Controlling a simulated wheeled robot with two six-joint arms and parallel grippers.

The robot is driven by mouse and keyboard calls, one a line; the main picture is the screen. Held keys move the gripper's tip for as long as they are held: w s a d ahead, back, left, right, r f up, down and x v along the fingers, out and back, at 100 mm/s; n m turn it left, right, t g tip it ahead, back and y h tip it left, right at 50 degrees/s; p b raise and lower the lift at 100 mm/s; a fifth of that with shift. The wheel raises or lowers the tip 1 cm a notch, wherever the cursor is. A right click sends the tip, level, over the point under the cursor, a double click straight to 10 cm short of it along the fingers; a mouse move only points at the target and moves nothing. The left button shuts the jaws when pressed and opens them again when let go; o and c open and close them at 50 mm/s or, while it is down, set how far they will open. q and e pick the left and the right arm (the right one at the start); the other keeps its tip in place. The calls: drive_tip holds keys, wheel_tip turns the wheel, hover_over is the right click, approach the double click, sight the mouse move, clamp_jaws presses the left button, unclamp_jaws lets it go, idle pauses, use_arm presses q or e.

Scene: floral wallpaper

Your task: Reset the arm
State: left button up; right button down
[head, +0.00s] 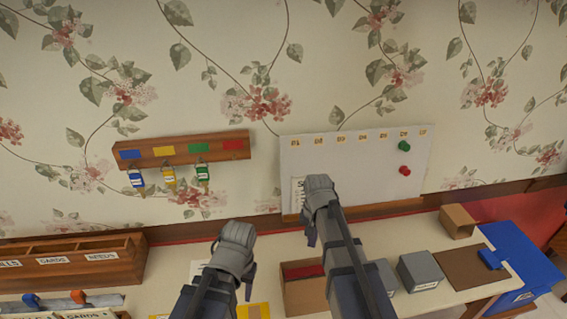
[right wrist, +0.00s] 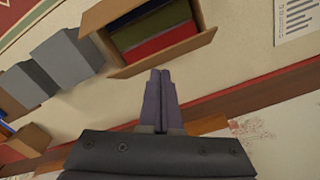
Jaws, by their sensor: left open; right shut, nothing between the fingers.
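My left gripper (head: 236,238) is above the counter, at the lower middle of the head view. It is open and I see nothing in it. My right gripper (head: 318,190) is raised in front of the lower edge of the white board (head: 350,160), to the right of the left one. In the right wrist view its two fingers (right wrist: 159,80) are together with nothing between them. They point at the open wooden box (right wrist: 112,55) and appear apart from it. My arms hide part of the counter and the board's lower edge in the head view.
A wooden rack (head: 180,149) with blue, yellow and green tags hangs on the wall. A divided wooden tray (head: 70,275) stands at left. Grey boxes (head: 420,270), a small cardboard box (head: 457,221) and a blue bin (head: 525,265) are at right. Bare counter (head: 400,243) lies behind the grey boxes.

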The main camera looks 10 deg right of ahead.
drive_tip(key=s+a+f+n+h+b, duration=0.1)
drive_tip(key=s+a+f+n+b, duration=0.2)
drive_tip(key=s+a+n, duration=0.6)
drive_tip(key=s+a, duration=0.1)
drive_tip(key=s, duration=0.4)
drive_tip(key=shift+s+a, duration=0.15)
drive_tip(key=shift+a, duration=0.1)
drive_tip(key=shift+m, duration=0.4)
drive_tip(key=w+r+p, duration=0.1)
drive_tip(key=w+d+r+p, duration=0.1)
drive_tip(key=w, duration=0.1)
drive_tip(key=w+d+r, duration=0.1)
drive_tip(key=w, duration=0.1)
drive_tip(key=shift+w+d+p, duration=0.2)
drive_tip(key=shift+d+p, duration=0.05)
drive_tip(key=shift+p, duration=0.15)
drive_tip(key=w+d+r+m+y+p, duration=0.1)
drive_tip(key=w+d+r+m+p, duration=0.1)
drive_tip(key=w+d, duration=0.6)
drive_tip(key=shift+w+r+p, duration=0.3)
drive_tip(key=shift+r+p, duration=0.5)
drive_tip(key=shift+p, duration=0.1)
drive_tip(key=shift+f, duration=0.1)
wheel_tip(320, 180, down, 6)
drive_tip(key=b, duration=0.6)
drive_tip(key=shift+f+b, duration=0.25)
drive_tip(key=shift+b, duration=0.05)
